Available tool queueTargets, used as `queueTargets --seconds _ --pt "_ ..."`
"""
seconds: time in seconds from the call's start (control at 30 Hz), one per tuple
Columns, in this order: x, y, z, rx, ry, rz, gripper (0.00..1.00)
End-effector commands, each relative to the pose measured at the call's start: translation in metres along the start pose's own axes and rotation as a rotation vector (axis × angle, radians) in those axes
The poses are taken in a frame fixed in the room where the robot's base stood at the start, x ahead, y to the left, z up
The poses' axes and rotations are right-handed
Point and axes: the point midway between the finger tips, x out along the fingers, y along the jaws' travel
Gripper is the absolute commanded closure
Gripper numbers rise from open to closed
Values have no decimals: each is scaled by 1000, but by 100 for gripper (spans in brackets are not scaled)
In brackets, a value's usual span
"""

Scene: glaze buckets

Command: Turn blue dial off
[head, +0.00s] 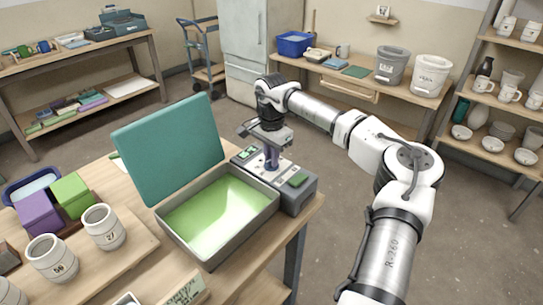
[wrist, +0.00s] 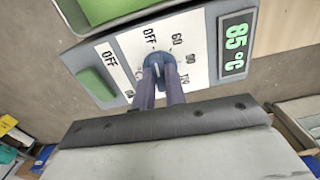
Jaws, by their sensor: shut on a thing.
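The blue dial (wrist: 157,60) sits on the white label plate of a grey control box (head: 303,195). Around it I read OFF, 60, 90 and a blurred larger number. Its exact pointer direction is hard to tell. My gripper (wrist: 161,80) points down at the box and is shut on the dial, with a finger on each side. In the head view my gripper (head: 271,166) stands over the middle of the box and hides most of the dial. The green display (wrist: 235,48) reads 85 °C.
A green switch (wrist: 97,84) with its own OFF label is on the same box. The box adjoins an open metal tray (head: 262,208) with a green inside and a raised teal lid (head: 170,135). Pots (head: 103,228) stand left on the table. Floor is clear to the right.

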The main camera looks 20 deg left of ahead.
Motion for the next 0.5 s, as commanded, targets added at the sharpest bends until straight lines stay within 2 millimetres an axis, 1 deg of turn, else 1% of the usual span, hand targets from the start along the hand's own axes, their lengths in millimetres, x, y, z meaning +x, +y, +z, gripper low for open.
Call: queueTargets --seconds 0.2,0.5 --pt "-1 0 0 -58 0 -2 100" --pt "-1 0 0 -76 0 -2 100"
